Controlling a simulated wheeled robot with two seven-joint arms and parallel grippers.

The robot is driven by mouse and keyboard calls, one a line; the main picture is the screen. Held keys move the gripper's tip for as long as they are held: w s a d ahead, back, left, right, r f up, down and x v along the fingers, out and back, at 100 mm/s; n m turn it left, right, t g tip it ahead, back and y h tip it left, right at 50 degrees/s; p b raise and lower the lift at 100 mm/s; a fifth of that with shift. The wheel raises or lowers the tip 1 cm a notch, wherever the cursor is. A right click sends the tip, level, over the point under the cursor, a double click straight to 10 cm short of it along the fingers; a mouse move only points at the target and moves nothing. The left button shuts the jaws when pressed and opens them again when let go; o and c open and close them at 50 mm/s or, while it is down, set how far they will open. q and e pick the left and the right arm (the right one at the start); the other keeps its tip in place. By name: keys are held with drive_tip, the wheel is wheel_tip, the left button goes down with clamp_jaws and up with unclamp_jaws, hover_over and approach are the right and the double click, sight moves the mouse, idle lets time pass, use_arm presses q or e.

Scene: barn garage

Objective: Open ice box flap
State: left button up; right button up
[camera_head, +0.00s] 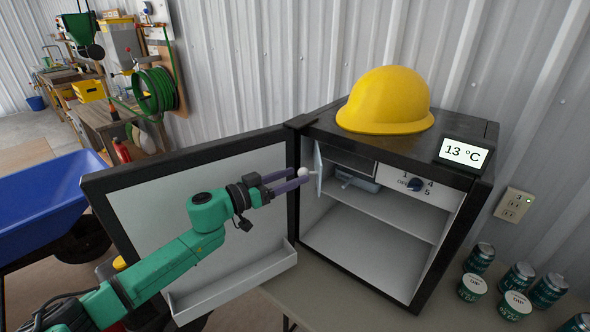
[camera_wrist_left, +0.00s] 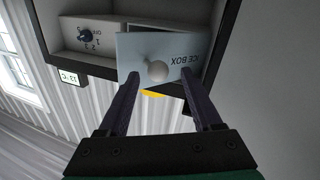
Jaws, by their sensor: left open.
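The small fridge (camera_head: 440,205) stands with its big door (camera_head: 150,190) swung wide to the left. Inside at the top, the pale ice box flap (camera_head: 318,170) stands out from its compartment at the left side, with the compartment's dark inside showing. In the left wrist view the flap (camera_wrist_left: 185,50) appears upside down, lettered "ICE BOX". Its round white knob (camera_head: 304,172) also shows in the wrist view (camera_wrist_left: 157,71). My left gripper (camera_head: 290,180) is open, with its two fingers on either side of the knob; contact cannot be told. My right gripper is out of view.
A yellow hard hat (camera_head: 388,100) and a 13 °C display (camera_head: 464,152) sit on the fridge. A dial (camera_head: 415,184) is right of the compartment. Several cans (camera_head: 515,303) stand on the table at right. A blue wheelbarrow (camera_head: 45,205) is at left.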

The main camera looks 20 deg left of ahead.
use_arm(q)
drive_tip(key=shift+x, duration=0.8)
drive_tip(key=shift+s, duration=0.2)
clamp_jaws()
drive_tip(key=shift+a, duration=0.1)
idle(0.5)
